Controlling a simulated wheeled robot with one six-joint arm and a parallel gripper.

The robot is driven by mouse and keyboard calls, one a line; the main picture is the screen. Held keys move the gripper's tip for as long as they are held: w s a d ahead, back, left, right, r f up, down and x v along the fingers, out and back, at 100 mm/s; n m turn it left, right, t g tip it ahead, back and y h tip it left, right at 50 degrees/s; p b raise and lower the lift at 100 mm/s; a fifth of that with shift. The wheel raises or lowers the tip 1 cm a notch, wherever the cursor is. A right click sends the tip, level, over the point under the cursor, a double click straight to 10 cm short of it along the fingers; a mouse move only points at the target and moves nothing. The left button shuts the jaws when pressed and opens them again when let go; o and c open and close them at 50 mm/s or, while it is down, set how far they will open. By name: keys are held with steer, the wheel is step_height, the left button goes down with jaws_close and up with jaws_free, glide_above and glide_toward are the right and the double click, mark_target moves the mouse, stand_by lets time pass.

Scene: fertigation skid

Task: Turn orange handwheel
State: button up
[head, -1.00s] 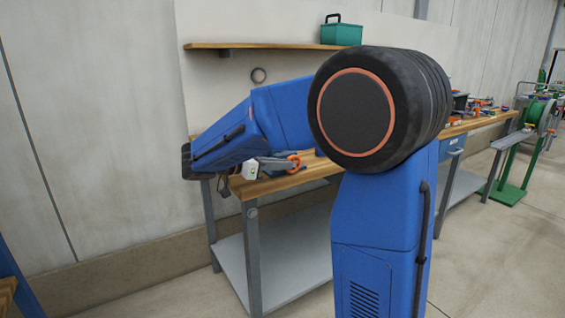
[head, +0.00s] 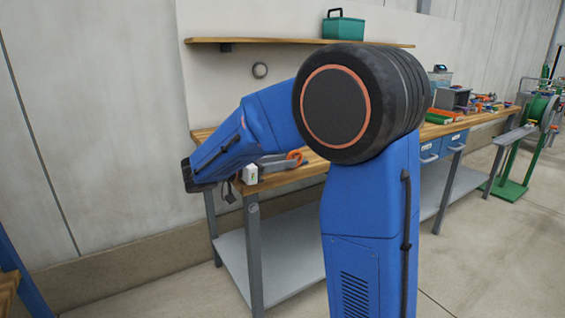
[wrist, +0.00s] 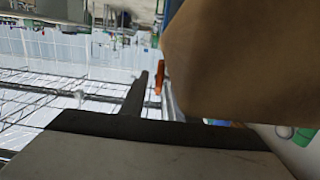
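I cannot pick out a clear orange handwheel. A small orange loop (head: 296,156), joined to a grey part, lies on the near end of the wooden bench in the head view; it looks more like a tool handle. A small orange piece (wrist: 159,78) also shows in the wrist view; I cannot tell whether it is the same thing. In the head view my gripper is not clear, at the low left end of my blue arm. In the wrist view, a dark finger-like part of my gripper (wrist: 137,95) points up; its opening is unclear.
The long wooden workbench (head: 278,182) runs right along the wall, with a white box (head: 250,174) at its near end. A shelf (head: 280,42) holds a green toolbox (head: 343,27). A green reel stand (head: 541,110) stands far right. The floor at front right is clear.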

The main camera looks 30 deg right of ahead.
steer(key=a+r, duration=0.1)
steer(key=a, duration=1.6)
steer(key=shift+s+a+r, duration=0.15)
steer(key=shift+s+r, duration=0.15)
steer(key=s+d+f+n+g+y, duration=0.1)
steer(key=s+d+f+n+y, duration=0.25)
steer(key=s+d, duration=0.3)
steer(key=s+d+f+n+y, duration=0.3)
steer(key=s+d+n+y, duration=0.15)
steer(key=s, duration=0.35)
steer(key=s+a+f+n+t+y, duration=0.2)
steer(key=s+f+n+y, duration=0.2)
steer(key=s, duration=0.3)
steer(key=s+a+f+n+t+y, duration=0.3)
steer(key=s+f+n+y, duration=0.2)
steer(key=s, duration=0.2)
steer(key=shift+s+n, duration=0.25)
steer(key=shift+n, duration=0.05)
